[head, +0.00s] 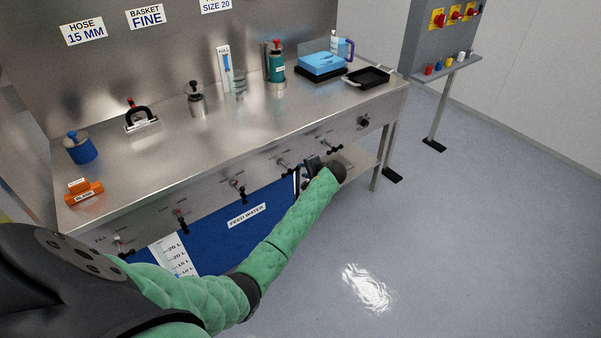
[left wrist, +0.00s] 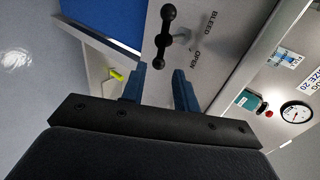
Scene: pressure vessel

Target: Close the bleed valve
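The bleed valve (left wrist: 165,38) shows in the left wrist view as a black bar handle with knobbed ends on a metal stem. The words BLEED and OPEN are printed on the panel beside it. In the head view it appears to be the handle (head: 283,165) just left of my gripper. My left gripper (left wrist: 159,85) has its two blue fingers spread, with nothing between them. The handle lies beyond the fingertips, apart from them. In the head view my left gripper (head: 306,172) is in front of the panel, partly hidden by its wrist. My right gripper is not in view.
Several other valve handles line the bench front, one (head: 238,188) to the left and another (head: 328,148) to the right. The blue feed water tank (head: 210,232) is below the panel. A black knob (head: 363,122) is near the right end. The floor is clear.

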